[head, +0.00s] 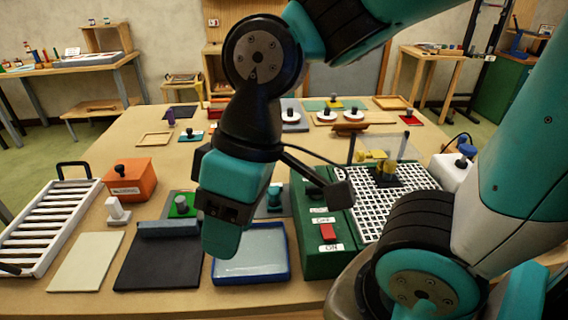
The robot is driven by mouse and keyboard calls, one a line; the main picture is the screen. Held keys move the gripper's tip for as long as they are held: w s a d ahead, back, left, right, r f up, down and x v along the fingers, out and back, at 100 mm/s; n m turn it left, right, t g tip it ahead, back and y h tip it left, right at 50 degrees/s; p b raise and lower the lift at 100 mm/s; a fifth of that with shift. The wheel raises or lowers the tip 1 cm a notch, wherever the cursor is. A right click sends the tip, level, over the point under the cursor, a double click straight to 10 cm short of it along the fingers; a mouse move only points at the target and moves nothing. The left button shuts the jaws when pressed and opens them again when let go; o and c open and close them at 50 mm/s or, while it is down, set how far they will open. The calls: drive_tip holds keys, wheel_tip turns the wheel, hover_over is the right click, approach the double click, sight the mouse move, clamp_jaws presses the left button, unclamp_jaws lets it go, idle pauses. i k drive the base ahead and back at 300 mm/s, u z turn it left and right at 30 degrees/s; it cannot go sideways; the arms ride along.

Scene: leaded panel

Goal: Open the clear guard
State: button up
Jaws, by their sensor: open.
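The clear guard (388,143) appears to be the faint see-through panel between thin dark edges above the green machine (318,240). It stands over a small yellow and black part on the machine's white grid top; its exact outline is hard to see. My gripper (222,240) hangs to the left of the machine, in front of the blue-rimmed tray, well apart from the guard. It is open, with its fingertips partly hidden by its teal body. I see nothing held in it.
A red switch (328,232) sits on the machine's front left. The blue-rimmed tray (250,280), a black mat (155,268), an orange box (130,180) and a white slatted rack (45,225) fill the table's near left. My arm hides the machine's near right.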

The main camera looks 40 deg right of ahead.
sight(360, 155)
drive_tip(key=u, duration=1.05)
drive_tip(key=k, duration=0.9)
drive_tip(key=z, duration=1.25)
drive_tip(key=i, duration=0.5)
drive_tip(key=u, duration=0.1)
